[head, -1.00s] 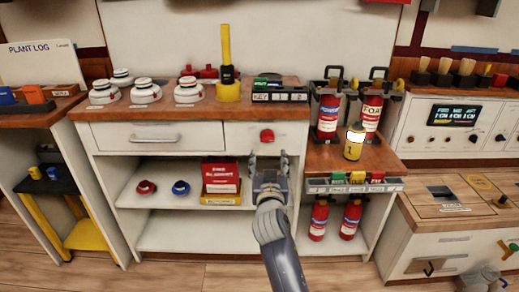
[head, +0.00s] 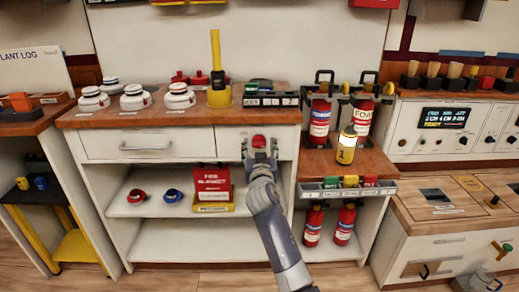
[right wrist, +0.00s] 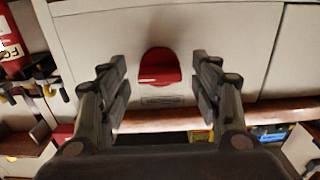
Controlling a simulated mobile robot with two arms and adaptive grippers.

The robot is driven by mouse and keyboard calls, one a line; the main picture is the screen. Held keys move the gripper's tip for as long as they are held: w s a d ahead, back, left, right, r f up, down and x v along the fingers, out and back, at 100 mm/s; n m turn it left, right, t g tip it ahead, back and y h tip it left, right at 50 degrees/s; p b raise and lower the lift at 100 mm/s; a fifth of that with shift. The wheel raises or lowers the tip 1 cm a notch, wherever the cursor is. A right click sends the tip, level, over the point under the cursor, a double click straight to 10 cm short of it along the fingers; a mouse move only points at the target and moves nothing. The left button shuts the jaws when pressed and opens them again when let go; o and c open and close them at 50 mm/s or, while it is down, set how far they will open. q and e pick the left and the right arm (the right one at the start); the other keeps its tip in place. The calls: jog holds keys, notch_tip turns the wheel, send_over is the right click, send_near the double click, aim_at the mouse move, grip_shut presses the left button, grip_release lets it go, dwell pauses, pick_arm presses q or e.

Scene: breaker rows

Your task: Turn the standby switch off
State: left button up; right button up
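A red rounded knob (head: 259,141) sits on the white front panel (head: 228,140) below the wooden counter; it is the likeliest standby switch, but its label is too blurred to read. It also shows in the right wrist view (right wrist: 160,68), with a small label plate (right wrist: 162,100) beside it. My right gripper (head: 260,152) is open and empty in front of the panel. In the right wrist view its fingers (right wrist: 162,85) stand apart, one on each side of the knob, with a visible gap to it. My left gripper is not in view.
The counter edge (head: 190,119) runs just above the knob. A shelf below holds a red box (head: 212,182), a red ring (head: 137,196) and a blue ring (head: 172,196).

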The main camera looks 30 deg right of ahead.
jog(key=c, duration=1)
jog(key=shift+o, duration=0.2)
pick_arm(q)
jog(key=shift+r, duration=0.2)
pick_arm(e)
jog(key=n+p, duration=0.2)
jog(key=n, duration=0.1)
jog(key=shift+r, duration=0.1)
jog(key=n+p, duration=0.2)
jog(key=n, duration=0.4)
jog(key=shift+p, duration=0.4)
jog(key=n+p, duration=0.3)
jog(key=n, duration=0.4)
jog(key=shift+n, duration=0.3)
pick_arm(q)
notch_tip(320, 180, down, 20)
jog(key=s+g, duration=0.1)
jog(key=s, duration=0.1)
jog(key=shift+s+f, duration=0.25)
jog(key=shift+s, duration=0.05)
pick_arm(e)
jog(key=shift+n, duration=0.7)
